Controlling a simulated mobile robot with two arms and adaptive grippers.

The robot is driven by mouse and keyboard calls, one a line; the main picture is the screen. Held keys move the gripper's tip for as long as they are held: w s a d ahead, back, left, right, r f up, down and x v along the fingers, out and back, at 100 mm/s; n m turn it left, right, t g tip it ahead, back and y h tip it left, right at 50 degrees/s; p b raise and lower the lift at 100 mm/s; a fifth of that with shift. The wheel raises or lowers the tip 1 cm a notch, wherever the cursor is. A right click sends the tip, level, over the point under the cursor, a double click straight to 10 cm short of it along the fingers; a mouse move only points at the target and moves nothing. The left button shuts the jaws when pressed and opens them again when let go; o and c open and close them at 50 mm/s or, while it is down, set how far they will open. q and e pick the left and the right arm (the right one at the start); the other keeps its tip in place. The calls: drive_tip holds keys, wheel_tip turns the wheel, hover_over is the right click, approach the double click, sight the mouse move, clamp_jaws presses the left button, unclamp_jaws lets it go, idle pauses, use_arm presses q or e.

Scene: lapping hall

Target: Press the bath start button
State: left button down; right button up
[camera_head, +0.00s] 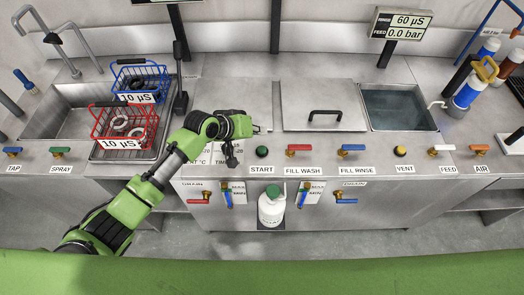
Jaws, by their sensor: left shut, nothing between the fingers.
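The green start button (262,152) sits on the front panel of the steel bench, above the START label (264,168). My left gripper (258,129) reaches in from the left on a green arm. It is shut and empty, above and slightly left of the button, apart from it in the picture. The gripper and wrist partly cover a panel display to the left of the button. My right gripper is not in view.
Right of the button are the red fill wash valve (299,150), blue fill rinse valve (350,149) and yellow vent knob (400,151). A lidded bath (325,105) is behind. Blue (141,75) and red (125,126) baskets stand left.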

sight(260, 150)
use_arm(q)
wheel_tip(260, 150, down, 6)
drive_tip(key=b, duration=0.4)
drive_tip(key=shift+f+b, duration=0.1)
drive_tip(key=shift+b, duration=0.3)
drive_tip(key=shift+f, duration=0.35)
idle(0.6)
drive_tip(key=shift+f+b, duration=0.3)
drive_tip(key=shift+f, duration=0.1)
drive_tip(key=shift+f+b, duration=0.3)
drive_tip(key=shift+f, duration=0.25)
idle(0.5)
drive_tip(key=shift+r, duration=0.1)
drive_tip(key=shift+r+p, duration=0.85)
drive_tip(key=shift+p, duration=0.15)
